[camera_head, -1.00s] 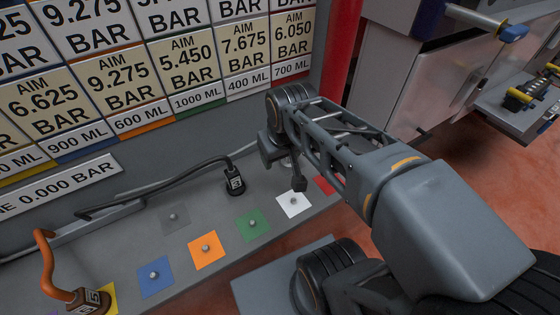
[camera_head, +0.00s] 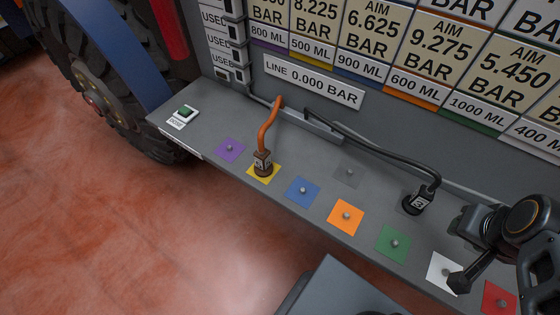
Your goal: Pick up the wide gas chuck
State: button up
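Two hose chucks stand on the grey shelf (camera_head: 330,190). A brown chuck (camera_head: 262,163) on an orange hose stands upright on the yellow square, with a label on its side. A black chuck (camera_head: 417,201) on a black hose stands farther right, behind the orange and green squares, also labelled. I cannot tell from their labels which is the wide gas chuck. My gripper (camera_head: 458,282) is at the right edge, over the shelf near the white square, to the right of the black chuck and apart from it. Its jaws are seen too poorly to tell whether they are open; nothing shows held.
Coloured squares with small knobs line the shelf, including purple (camera_head: 229,151), blue (camera_head: 302,192) and red (camera_head: 500,298). A green button (camera_head: 186,111) sits at the left end. A panel of pressure signs (camera_head: 440,60) rises behind. A large tyre (camera_head: 125,90) is at left.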

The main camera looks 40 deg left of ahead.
aim_at(264, 166)
jog(key=u, duration=2.6)
jog(key=i, duration=0.35)
jog(key=z, duration=0.3)
